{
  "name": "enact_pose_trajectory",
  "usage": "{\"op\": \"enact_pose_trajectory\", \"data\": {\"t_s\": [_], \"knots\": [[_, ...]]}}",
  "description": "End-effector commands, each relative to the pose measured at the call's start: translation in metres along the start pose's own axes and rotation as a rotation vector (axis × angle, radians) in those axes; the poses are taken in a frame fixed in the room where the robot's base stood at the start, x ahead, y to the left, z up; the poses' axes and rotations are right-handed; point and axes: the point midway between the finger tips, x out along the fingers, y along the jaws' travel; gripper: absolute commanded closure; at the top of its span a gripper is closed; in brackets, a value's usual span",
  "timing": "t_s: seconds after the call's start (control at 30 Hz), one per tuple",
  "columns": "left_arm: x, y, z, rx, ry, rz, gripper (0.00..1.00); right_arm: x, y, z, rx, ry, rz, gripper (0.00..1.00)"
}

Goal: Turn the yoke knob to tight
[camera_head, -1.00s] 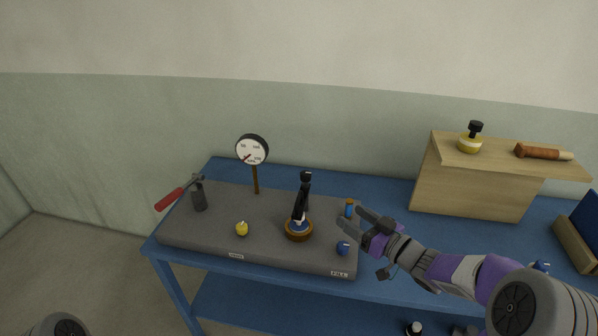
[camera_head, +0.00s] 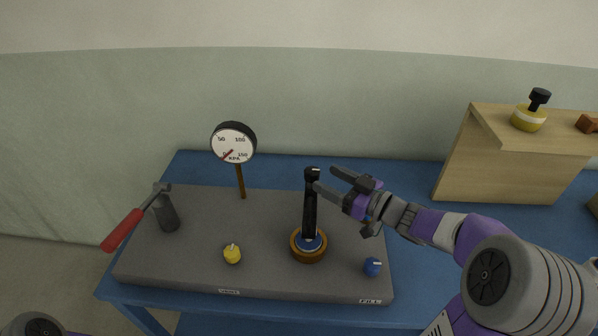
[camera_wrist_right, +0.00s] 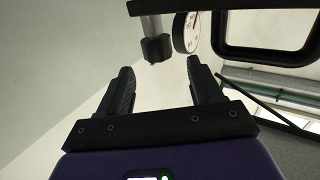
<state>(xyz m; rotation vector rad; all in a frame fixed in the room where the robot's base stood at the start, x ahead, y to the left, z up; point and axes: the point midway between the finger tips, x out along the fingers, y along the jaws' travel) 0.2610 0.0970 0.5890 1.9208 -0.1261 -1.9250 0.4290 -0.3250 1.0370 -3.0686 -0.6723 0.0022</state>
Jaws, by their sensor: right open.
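A black yoke (camera_head: 310,215) stands upright on a round brown and blue base on the grey bench block. Its black yoke knob (camera_head: 312,173) is at the top, with a small pale mark. My right gripper (camera_head: 326,178) is open and empty, its fingertips just right of the knob. In the right wrist view a black knob (camera_wrist_right: 156,48) on a grey rod lies beyond and between the open fingers (camera_wrist_right: 160,82). I cannot tell whether either finger touches it. My left gripper is out of view.
A dial gauge (camera_head: 233,142) stands behind left. A red-handled lever (camera_head: 124,229) is at far left. A yellow knob (camera_head: 232,255) and a blue knob (camera_head: 372,267) sit on the front of the grey block (camera_head: 270,280). A wooden stand (camera_head: 510,165) is at the right.

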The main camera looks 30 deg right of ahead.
Motion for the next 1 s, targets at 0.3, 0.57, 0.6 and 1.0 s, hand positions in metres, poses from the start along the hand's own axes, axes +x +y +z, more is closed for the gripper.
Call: {"op": "enact_pose_trajectory", "data": {"t_s": [0.3, 0.57, 0.6, 1.0], "knots": [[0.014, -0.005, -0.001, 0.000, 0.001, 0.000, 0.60, 0.022, -0.001, 0.009, -0.001, 0.002, -0.004, 0.35], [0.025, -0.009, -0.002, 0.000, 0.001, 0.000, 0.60, 0.062, 0.000, 0.009, 0.000, 0.001, -0.002, 0.35], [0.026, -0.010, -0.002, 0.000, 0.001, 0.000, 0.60, 0.066, 0.000, 0.009, 0.000, 0.001, -0.002, 0.35], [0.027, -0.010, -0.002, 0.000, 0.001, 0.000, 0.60, 0.076, 0.000, 0.008, 0.001, 0.000, 0.000, 0.35]]}}
